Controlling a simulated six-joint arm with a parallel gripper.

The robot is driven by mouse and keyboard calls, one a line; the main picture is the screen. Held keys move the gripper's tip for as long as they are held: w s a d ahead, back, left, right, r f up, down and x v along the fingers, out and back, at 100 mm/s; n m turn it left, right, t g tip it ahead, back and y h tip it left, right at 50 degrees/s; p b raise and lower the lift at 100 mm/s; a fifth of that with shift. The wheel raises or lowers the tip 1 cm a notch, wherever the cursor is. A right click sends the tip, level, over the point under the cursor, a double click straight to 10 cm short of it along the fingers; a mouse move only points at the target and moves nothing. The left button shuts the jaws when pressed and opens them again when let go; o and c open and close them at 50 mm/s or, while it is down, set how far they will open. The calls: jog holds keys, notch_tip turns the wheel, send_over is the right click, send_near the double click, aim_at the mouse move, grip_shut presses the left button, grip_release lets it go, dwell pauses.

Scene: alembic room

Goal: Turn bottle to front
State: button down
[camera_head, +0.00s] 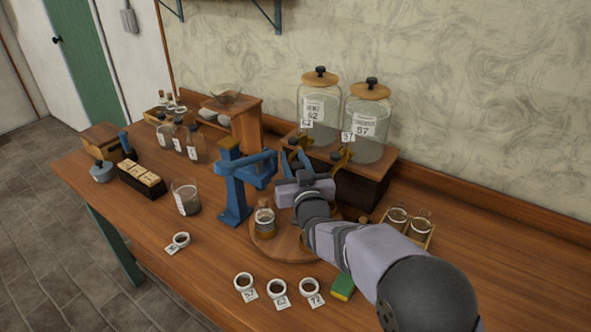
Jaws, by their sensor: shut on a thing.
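A small clear glass bottle (264,222) with a cork-coloured top stands upright near the left edge of a round wooden board (270,250). My gripper (300,178) is above the back of the round board, behind and to the right of this bottle and apart from it. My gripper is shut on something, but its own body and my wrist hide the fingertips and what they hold. My arm also covers the right part of the board, so I cannot tell what else stands there.
A blue stand (235,190) rises just left of my gripper. Two large labelled jars (318,115) with taps stand on a wooden base behind. Labelled white rings (278,288) and a green-yellow sponge (342,288) lie in front. A jar tray (425,235) is at right. The left front table is mostly clear.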

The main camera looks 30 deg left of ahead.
jog(key=shift+r+n+g+y, duration=0.1)
jog(key=shift+n+g+y, duration=0.2)
jog(key=shift+g, duration=0.1)
jog(key=c, duration=1.7)
grip_release()
jog(key=shift+o, duration=0.2)
jog(key=shift+a+r+m+t+h+p, duration=0.15)
jog(key=shift+m+t+h+p, duration=0.3)
jog(key=shift+p, duration=0.4)
